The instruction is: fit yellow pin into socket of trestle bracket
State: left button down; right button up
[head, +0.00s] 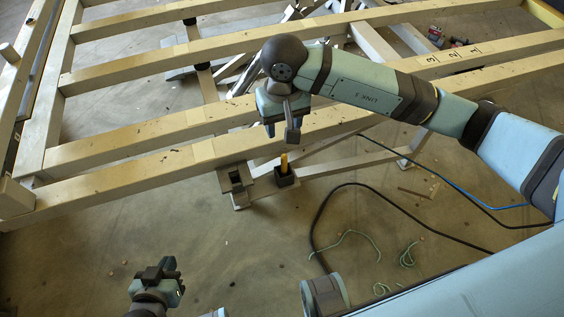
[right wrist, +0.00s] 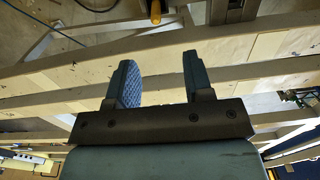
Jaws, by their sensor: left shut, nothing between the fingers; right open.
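The yellow pin (head: 284,162) stands upright in a dark square holder (head: 286,179) beside the timber frame's front beam. Just left of it is the trestle bracket (head: 236,181), a grey-brown block with a dark opening. In the right wrist view the pin (right wrist: 155,11) is at the top edge, with part of the bracket (right wrist: 235,8) to its right. My right gripper (head: 291,128) is over the front beam, above and apart from the pin; its fingers (right wrist: 159,62) are open and empty. My left gripper (head: 168,268) is shut and empty at lower left, away from the bracket.
The slatted timber frame (head: 130,190) crosses the upper view, its front beam close behind the bracket and pin. Black and blue cables (head: 355,186) and green string (head: 352,236) lie on the concrete floor at right. The floor left of the bracket is mostly clear.

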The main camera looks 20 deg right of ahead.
aim_at(284, 155)
notch_tip(284, 155, down, 8)
jog(key=shift+d+f, duration=0.1)
jog(key=shift+f, duration=0.15)
jog(key=f, duration=0.5)
jog(key=shift+w+d+f+b, duration=0.1)
jog(key=shift+w+d+b, duration=0.15)
jog(key=shift+b, duration=0.1)
grip_shut()
